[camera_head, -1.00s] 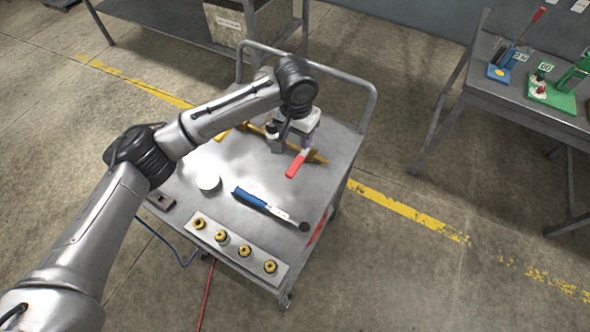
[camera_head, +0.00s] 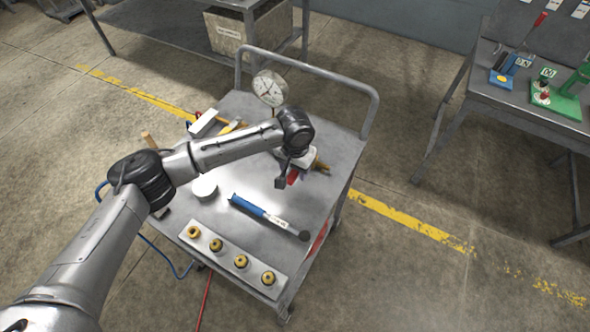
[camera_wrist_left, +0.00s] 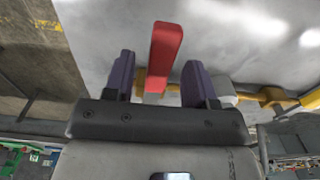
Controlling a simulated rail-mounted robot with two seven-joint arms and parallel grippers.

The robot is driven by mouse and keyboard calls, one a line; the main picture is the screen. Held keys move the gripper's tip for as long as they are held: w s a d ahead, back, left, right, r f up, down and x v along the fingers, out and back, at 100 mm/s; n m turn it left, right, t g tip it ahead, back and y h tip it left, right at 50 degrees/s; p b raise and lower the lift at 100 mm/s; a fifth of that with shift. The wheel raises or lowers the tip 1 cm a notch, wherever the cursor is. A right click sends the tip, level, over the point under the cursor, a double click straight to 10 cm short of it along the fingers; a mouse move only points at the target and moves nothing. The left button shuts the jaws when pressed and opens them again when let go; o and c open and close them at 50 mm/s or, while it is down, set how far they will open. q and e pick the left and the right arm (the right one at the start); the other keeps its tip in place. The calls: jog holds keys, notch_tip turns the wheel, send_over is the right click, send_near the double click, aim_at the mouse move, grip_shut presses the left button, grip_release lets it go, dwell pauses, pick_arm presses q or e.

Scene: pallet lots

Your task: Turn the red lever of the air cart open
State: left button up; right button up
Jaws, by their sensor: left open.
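The red lever (camera_head: 293,177) sits on the cart (camera_head: 240,108) by the brass pipe fitting (camera_head: 321,165), mostly hidden by my left gripper (camera_head: 287,181) in the head view. In the left wrist view the red lever (camera_wrist_left: 165,52) stands out between the two purple fingers of the left gripper (camera_wrist_left: 160,66). The fingers are open, with a gap visible on both sides of the lever. The brass pipe (camera_wrist_left: 272,97) shows to the right in that view. The right gripper is in neither view.
The cart's tubular handle (camera_head: 372,112) rises at the back. A workbench (camera_head: 520,108) stands at the right.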

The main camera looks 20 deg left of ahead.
pick_arm(q)
jog(key=shift+f, duration=0.3)
grip_shut()
dwell(0.4)
